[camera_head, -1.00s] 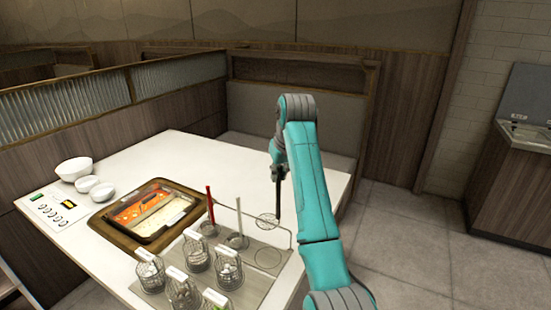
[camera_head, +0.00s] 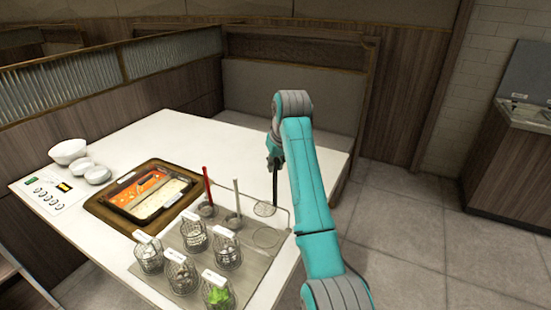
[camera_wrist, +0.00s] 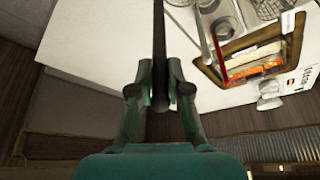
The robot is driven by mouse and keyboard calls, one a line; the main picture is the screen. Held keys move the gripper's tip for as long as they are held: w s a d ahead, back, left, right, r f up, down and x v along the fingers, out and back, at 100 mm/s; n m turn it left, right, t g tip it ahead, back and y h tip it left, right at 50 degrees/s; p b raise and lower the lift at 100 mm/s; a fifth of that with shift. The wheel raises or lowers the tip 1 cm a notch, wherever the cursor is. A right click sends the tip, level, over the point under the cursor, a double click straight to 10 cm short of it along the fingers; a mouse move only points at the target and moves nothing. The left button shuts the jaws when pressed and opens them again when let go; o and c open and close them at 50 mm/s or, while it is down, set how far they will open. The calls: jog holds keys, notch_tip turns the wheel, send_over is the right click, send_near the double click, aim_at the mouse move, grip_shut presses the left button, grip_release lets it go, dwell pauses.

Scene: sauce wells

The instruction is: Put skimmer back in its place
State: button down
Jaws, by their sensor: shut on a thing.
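My gripper (camera_head: 273,160) is shut on the dark upright handle of the skimmer (camera_head: 275,185). In the wrist view my gripper (camera_wrist: 160,85) closes on the dark handle of the skimmer (camera_wrist: 159,35), which runs up out of the picture. The skimmer's wire disc (camera_head: 265,209) hangs at the bottom, in front of the back rail of the rack (camera_head: 258,272). An empty ring (camera_head: 267,238) at the rack's right rear appears just below the disc. The disc looks apart from it, though the height gap is hard to judge.
Left of the ring stand a red-handled utensil (camera_head: 207,185) and a grey-handled one (camera_head: 236,197) in their holders. Several labelled wire baskets (camera_head: 150,256) fill the front of the rack. A divided hot pot (camera_head: 150,195) and white bowls (camera_head: 68,151) are further left.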

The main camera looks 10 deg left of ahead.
notch_tip(320, 180, down, 13)
dwell(1.5)
jog(key=shift+f, duration=0.25)
dwell(0.8)
jog(key=shift+c, duration=1.2)
grip_release()
jog(key=shift+r, duration=0.15)
jog(key=shift+r, duration=5.4)
jog(key=shift+s, duration=0.1)
